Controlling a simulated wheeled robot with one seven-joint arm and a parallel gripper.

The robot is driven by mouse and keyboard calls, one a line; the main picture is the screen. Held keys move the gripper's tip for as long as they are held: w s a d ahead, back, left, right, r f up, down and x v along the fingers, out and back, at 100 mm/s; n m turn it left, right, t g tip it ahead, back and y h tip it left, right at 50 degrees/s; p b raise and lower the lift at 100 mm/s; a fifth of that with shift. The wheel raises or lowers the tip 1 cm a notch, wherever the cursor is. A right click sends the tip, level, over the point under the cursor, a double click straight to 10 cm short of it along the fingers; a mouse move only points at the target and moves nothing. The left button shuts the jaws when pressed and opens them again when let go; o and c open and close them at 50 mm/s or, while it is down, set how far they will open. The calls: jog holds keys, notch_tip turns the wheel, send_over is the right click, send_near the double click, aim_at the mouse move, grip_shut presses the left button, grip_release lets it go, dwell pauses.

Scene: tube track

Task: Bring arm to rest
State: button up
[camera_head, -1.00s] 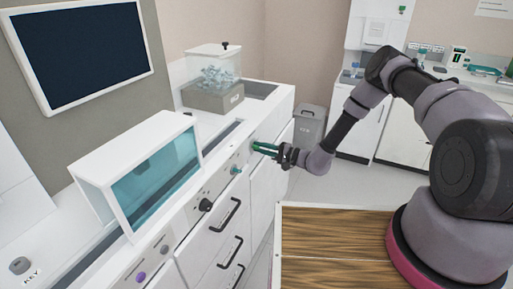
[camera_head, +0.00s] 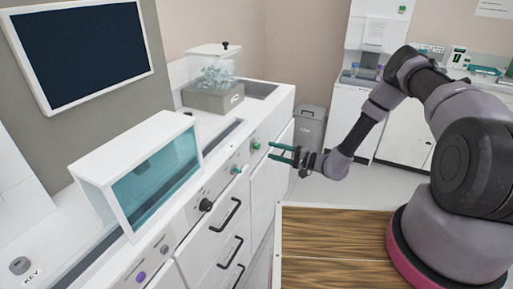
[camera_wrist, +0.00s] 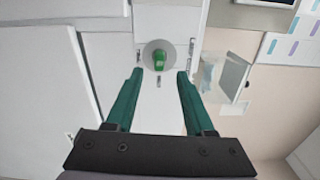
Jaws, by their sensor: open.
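My gripper (camera_head: 283,154) has two green fingers and is empty. In the head view it hangs in front of the white counter's front panel, to the right of a green knob (camera_head: 256,145). In the wrist view my gripper (camera_wrist: 157,75) has its fingers spread apart. The green knob (camera_wrist: 160,60) shows beyond and between the fingertips there, on a round grey base. A gap shows between the fingers and the knob in the head view. My arm reaches in from the right.
The white counter (camera_head: 262,180) has drawers with black handles. On it stand a glass-fronted cabinet (camera_head: 155,185) and a clear box on a grey base (camera_head: 213,100). A teal knob (camera_head: 236,170) and a black knob (camera_head: 206,205) stick out. A grey bin (camera_head: 308,127) stands behind my gripper.

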jog(key=s+d+r+n+g+h, duration=0.2)
jog(key=s+d+r+g, duration=0.1)
jog(key=r, duration=0.6)
jog(key=s+d+r+n+g+h, duration=0.2)
jog(key=d+r, duration=0.1)
jog(key=r, duration=0.7)
jog(key=s+d+r+n+g+h, duration=0.2)
jog(key=s+d+r+g, duration=0.15)
jog(key=r, duration=0.55)
jog(key=s+d+r+m+t+h, duration=0.2)
jog(key=s+d+r+t+h, duration=0.2)
jog(key=s+d+r, duration=0.3)
jog(key=s+d+r+m+t+h, duration=0.3)
jog(key=s+d+r+t+h, duration=0.2)
jog(key=r, duration=0.9)
jog(key=s+d, duration=0.3)
jog(key=s, duration=0.2)
jog(key=shift+s+d+m, duration=0.3)
jog(key=shift+s, duration=0.1)
jog(key=shift+t, duration=0.25)
